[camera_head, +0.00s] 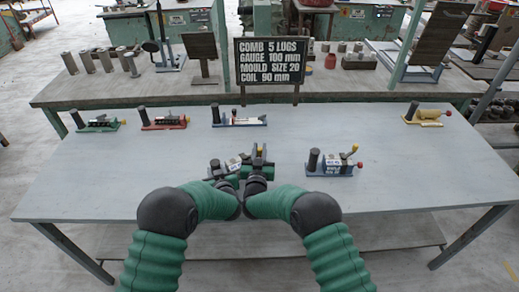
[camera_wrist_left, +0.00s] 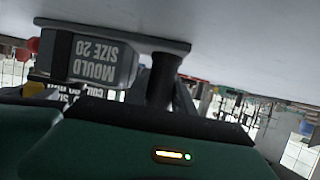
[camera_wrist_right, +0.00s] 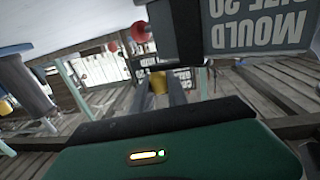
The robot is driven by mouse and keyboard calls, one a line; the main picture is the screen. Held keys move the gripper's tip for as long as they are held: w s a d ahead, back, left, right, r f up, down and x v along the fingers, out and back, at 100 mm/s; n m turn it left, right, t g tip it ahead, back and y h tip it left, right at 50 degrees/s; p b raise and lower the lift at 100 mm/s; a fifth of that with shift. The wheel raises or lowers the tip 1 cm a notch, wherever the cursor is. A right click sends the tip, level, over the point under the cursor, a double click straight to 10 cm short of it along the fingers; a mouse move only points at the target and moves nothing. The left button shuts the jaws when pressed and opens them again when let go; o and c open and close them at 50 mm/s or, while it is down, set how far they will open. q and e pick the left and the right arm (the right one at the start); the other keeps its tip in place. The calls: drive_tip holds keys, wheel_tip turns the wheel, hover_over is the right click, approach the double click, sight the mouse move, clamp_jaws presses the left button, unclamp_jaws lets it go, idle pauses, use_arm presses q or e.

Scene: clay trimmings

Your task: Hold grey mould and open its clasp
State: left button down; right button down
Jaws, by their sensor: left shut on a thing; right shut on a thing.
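The grey mould (camera_head: 233,163) stands at the middle front of the table, partly hidden by my grippers. It has a "MOULD SIZE 20" face, upside down in the left wrist view (camera_wrist_left: 103,60) and close by in the right wrist view (camera_wrist_right: 258,25). My left gripper (camera_head: 219,170) is shut on its dark upright post (camera_wrist_left: 163,80) at the left end. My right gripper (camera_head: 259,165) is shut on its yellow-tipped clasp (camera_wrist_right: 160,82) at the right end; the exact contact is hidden. A red knob (camera_wrist_right: 140,32) is beside the clasp.
Green (camera_head: 97,124), red (camera_head: 163,122), blue-based (camera_head: 238,121) and yellow (camera_head: 427,116) ones stand along the back. A lettered sign (camera_head: 270,61) stands behind. The table's (camera_head: 420,170) right side is clear.

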drive_tip(key=shift+d+r, duration=0.1)
drive_tip(key=c, duration=1.3)
unclamp_jaws()
